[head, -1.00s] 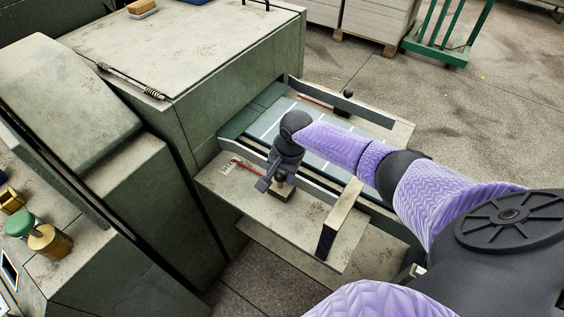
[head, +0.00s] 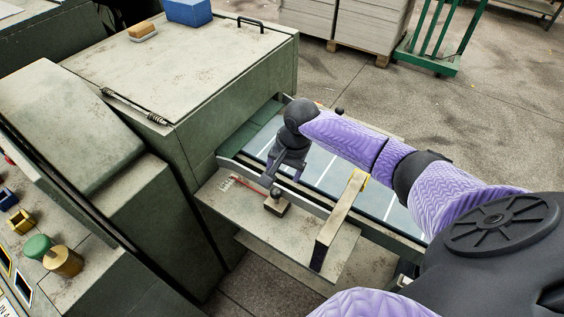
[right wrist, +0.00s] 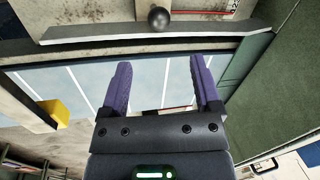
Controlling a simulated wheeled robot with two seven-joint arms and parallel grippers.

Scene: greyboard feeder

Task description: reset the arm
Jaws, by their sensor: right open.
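My right arm reaches over the feeder bed, a blue-grey surface with white lines (head: 325,172). My right gripper (head: 272,176) is open and empty, pointing down over the near guide rail in the head view. A small dark knob on a block (head: 277,201) stands on the side plate just beyond the fingertips and looks apart from them. In the right wrist view the two purple fingers (right wrist: 161,82) are spread with nothing between them. The round knob (right wrist: 158,18) shows ahead of them, past the rail (right wrist: 150,33). My left gripper is out of view.
A green machine housing (head: 190,75) stands at the left of the bed, with a blue box (head: 188,11) on top. A control panel with a green knob (head: 37,247) is at lower left.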

